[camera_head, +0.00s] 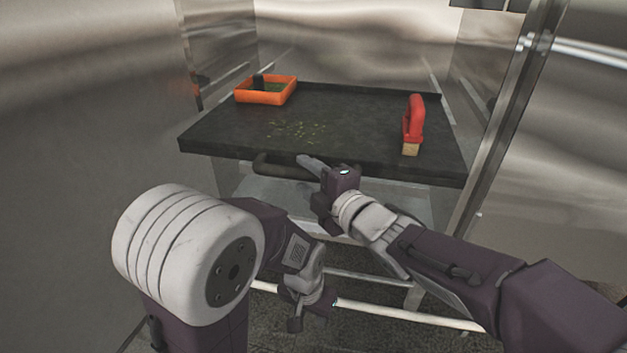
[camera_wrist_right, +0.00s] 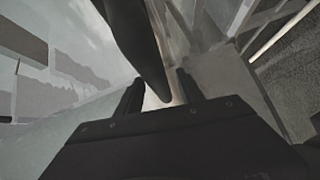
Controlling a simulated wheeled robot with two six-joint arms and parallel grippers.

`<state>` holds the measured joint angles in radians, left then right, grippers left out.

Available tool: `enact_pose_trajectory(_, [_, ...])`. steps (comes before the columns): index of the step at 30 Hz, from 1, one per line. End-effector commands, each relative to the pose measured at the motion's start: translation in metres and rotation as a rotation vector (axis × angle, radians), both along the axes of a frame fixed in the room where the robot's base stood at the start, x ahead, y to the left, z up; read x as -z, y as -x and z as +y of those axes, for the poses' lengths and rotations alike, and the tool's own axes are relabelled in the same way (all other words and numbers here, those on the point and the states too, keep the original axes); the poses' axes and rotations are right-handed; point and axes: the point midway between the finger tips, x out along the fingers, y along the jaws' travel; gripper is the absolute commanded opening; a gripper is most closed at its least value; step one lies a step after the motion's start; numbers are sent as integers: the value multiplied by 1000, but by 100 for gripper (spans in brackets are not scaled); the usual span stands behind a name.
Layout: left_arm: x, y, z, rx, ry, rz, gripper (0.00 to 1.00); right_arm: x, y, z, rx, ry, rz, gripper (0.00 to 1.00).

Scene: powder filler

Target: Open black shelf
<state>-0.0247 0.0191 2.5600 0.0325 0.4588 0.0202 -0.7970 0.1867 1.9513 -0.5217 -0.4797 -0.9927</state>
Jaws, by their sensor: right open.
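The black shelf (camera_head: 340,110) is a flat dark slab on a metal frame inside a steel cabinet. Its black handle (camera_head: 272,166) runs along the front edge, left of centre. My right gripper (camera_head: 312,172) is at the right end of this handle. In the right wrist view, the open fingers of my right gripper (camera_wrist_right: 160,90) stand apart, and the dark handle (camera_wrist_right: 138,40) reaches down to the gap between them. I cannot tell whether they touch it. My left gripper (camera_head: 295,322) hangs low in front of the frame, away from the shelf; its finger opening is unclear.
An orange tray (camera_head: 266,96) with a dark object inside stands at the shelf's back left. Steel walls flank the shelf, and a metal post (camera_head: 505,120) rises at right.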

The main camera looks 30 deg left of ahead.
Motion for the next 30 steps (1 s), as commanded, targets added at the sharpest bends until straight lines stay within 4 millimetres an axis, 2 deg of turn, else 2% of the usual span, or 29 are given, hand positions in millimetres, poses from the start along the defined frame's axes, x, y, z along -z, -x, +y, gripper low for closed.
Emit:
enact_pose_trajectory(9, [-12,0,0,0,0,0,36,-11,31,-52,2,0,-1,45])
enact_pose_trajectory(13, [-15,0,0,0,0,0,36,-12,39,-66,2,0,-1,45])
enact_pose_trajectory(30, [-15,0,0,0,0,0,36,-11,42,-71,1,1,0,45])
